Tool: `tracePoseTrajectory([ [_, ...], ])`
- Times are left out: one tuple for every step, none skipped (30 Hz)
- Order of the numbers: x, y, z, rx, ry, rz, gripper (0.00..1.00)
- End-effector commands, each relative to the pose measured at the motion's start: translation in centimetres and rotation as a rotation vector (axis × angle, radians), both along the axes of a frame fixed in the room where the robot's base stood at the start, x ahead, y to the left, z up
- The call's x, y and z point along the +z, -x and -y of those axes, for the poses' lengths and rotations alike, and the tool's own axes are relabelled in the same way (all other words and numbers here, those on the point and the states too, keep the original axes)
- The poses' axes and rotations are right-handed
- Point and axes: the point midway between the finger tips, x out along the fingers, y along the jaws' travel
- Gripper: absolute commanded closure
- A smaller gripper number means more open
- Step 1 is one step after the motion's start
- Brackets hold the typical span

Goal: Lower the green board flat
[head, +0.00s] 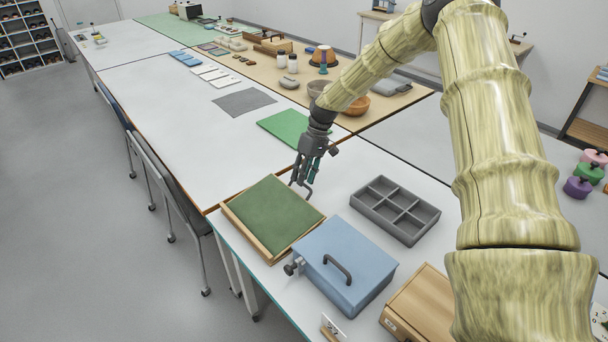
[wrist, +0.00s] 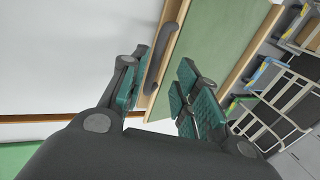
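The green board (head: 272,213) has a pale wooden frame and rests on the near white table, left of the blue box. From here I cannot tell how far it is tilted. In the wrist view, part of its green face (wrist: 215,40) and wooden edge show, with a dark curved handle (wrist: 159,55) along that edge. My gripper (head: 306,184) is at the board's far right edge. In the wrist view, its green-padded fingers (wrist: 160,95) are spread, with the handle's near end between them or just beyond; contact is not clear.
A blue lidded box (head: 345,262) with a handle stands close to the board's right. A grey compartment tray (head: 395,210) and a wooden box (head: 422,302) are further right. A flat green mat (head: 285,127) lies beyond my gripper. Chairs (head: 170,185) stand along the left side.

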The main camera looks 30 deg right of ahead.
Motion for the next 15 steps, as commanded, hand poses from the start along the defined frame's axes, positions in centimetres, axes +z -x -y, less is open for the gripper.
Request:
tracePoseTrajectory([
  [0.1, 0.0, 0.1, 0.000, 0.000, 0.000, 0.69],
  [0.2, 0.0, 0.1, 0.000, 0.000, 0.000, 0.69],
  [0.4, -0.1, 0.1, 0.000, 0.000, 0.000, 0.69],
  [0.6, -0.1, 0.2, 0.000, 0.001, 0.000, 0.69],
  [0.9, -0.1, 0.3, 0.000, 0.001, 0.000, 0.69],
  [1.3, -0.2, 0.4, 0.001, 0.001, 0.001, 0.69],
  [1.7, -0.2, 0.5, 0.001, 0.001, 0.001, 0.69],
  [2.1, -0.3, 0.7, 0.000, 0.000, 0.002, 0.69],
  [2.8, -0.3, 0.9, 0.000, 0.001, 0.004, 0.69],
  [3.3, -0.4, 1.1, 0.000, 0.001, 0.003, 0.69],
  [3.8, -0.4, 1.3, 0.000, 0.001, 0.003, 0.69],
  [4.6, -0.5, 1.5, 0.000, 0.001, 0.004, 0.69],
  [5.1, -0.5, 1.7, 0.000, 0.001, 0.004, 0.69],
  [5.6, -0.6, 1.9, 0.000, 0.001, 0.004, 0.69],
  [6.3, -0.6, 2.2, 0.000, 0.002, 0.004, 0.69],
])
